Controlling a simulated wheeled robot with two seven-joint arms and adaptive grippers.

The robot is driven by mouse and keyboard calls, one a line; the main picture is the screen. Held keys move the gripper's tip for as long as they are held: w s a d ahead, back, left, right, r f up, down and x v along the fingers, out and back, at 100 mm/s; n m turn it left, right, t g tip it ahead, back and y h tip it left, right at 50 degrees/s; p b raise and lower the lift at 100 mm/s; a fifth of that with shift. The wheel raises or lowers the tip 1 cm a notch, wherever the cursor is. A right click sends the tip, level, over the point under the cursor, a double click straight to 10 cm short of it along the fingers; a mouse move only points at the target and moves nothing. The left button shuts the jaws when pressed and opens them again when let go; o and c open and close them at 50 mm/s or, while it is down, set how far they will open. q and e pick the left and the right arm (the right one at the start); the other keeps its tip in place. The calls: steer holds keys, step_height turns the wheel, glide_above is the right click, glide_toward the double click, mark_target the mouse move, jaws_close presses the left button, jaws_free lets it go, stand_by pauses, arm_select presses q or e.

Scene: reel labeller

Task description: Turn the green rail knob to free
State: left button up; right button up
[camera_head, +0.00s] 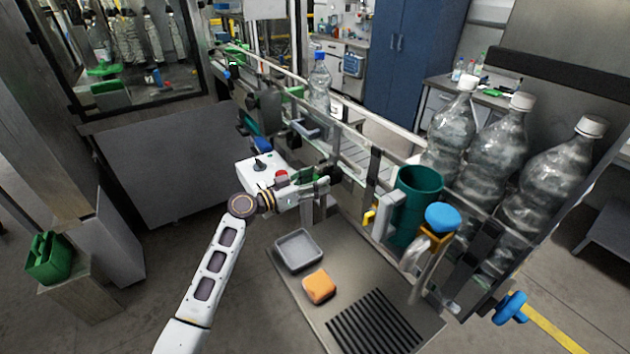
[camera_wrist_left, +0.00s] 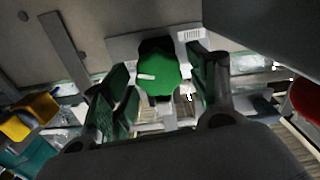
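The green rail knob (camera_wrist_left: 158,76) shows in the left wrist view as a bright green rounded shape with a small white mark and a dark part above it. My left gripper (camera_wrist_left: 158,84) is open, with one dark green-padded finger on each side of the knob. Gaps show between the fingers and the knob, so I see no grip. In the head view my left gripper (camera_head: 326,180) reaches the near side of the conveyor rail (camera_head: 350,163). There the knob is too small and covered to make out clearly. My right gripper is in neither view.
A white control box (camera_head: 258,172) with a black knob and red button stands just left of the gripper. A grey tray (camera_head: 298,250) and orange block (camera_head: 319,287) lie below.

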arm_select(q)
steer(key=c, duration=0.7)
steer(key=shift+c, duration=0.3)
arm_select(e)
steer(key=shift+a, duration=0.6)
